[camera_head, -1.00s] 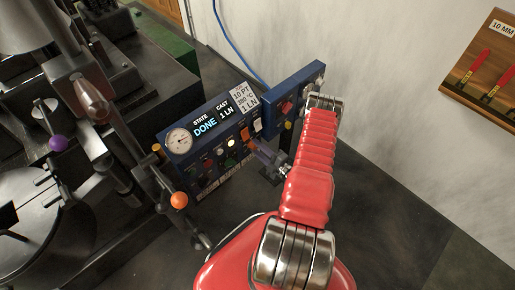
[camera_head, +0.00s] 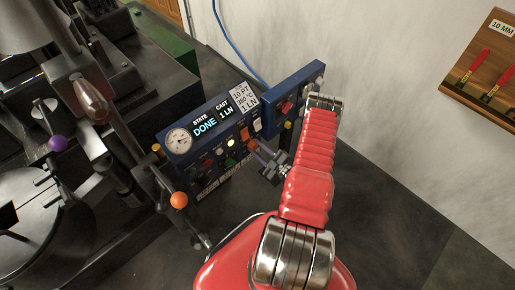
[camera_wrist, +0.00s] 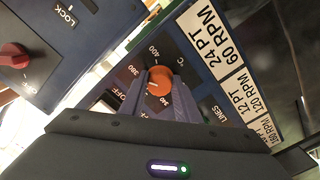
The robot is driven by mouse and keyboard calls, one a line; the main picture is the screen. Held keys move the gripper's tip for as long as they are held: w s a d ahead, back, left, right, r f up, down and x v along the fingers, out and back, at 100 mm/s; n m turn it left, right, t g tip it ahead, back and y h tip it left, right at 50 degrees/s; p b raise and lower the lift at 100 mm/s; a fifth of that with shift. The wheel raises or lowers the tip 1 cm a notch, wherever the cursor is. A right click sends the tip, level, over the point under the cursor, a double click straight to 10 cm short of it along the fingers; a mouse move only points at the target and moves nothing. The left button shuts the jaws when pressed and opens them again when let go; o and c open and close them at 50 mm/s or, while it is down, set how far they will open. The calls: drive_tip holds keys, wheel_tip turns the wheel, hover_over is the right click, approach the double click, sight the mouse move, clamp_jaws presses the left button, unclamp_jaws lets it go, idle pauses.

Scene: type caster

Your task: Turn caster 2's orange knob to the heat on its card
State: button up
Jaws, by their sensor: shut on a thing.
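The orange knob (camera_wrist: 158,81) sits on a dark dial face with heat marks; 400 and 380 are readable, and its pointer is too unclear to read. My gripper (camera_wrist: 160,88) is shut on the knob, one grey finger on each side. In the head view my gripper (camera_head: 262,153) reaches the front of the blue caster panel (camera_head: 210,165), partly covering the knob (camera_head: 251,144). The white card (camera_head: 242,98) on the panel's top right reads 10 PT, 380 °C, 1 LN. The display (camera_head: 206,127) reads STATE DONE, CAST 1 LN.
A second blue box (camera_head: 292,88) with a red knob stands close right of the panel. A round gauge (camera_head: 179,140) and small switches share the panel. Levers with orange (camera_head: 179,200) and purple (camera_head: 57,143) balls stand left.

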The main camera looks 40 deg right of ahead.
drive_tip(key=shift+f, duration=0.2)
drive_tip(key=o, duration=1)
drive_tip(key=shift+r, duration=0.1)
drive_tip(key=shift+o, duration=0.2)
drive_tip(key=shift+s, duration=0.1)
drive_tip(key=s, duration=1.3)
drive_tip(key=shift+s+d, duration=0.15)
drive_tip(key=shift+s, duration=0.15)
